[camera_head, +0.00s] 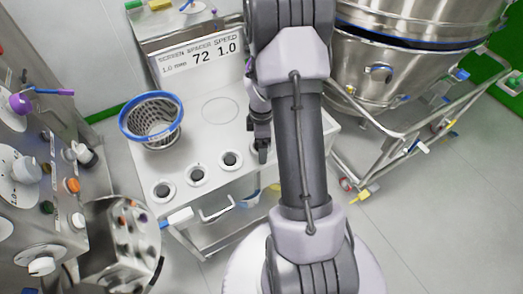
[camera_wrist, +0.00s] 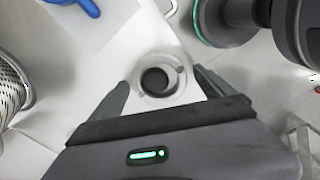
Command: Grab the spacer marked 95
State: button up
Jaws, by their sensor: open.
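Several ring-shaped spacers sit in a row along the front of the white bench top, among them a left one (camera_head: 163,190), a middle one (camera_head: 196,175) and a right one (camera_head: 230,160). Their markings are too small to read, so I cannot tell which is 95. My gripper (camera_head: 262,152) points down at the right end of the row. In the wrist view my gripper (camera_wrist: 162,82) is open, with a pale grey ring with a dark centre (camera_wrist: 157,81) between its fingertips. The fingers do not visibly hold it.
A blue-rimmed mesh basket (camera_head: 151,122) stands on the bench at the left. A steel vessel on a wheeled frame (camera_head: 400,125) stands to the right. A control panel (camera_head: 35,170) stands left.

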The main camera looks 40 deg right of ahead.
jog(key=shift+d, duration=0.1)
jog(key=c, duration=1.6)
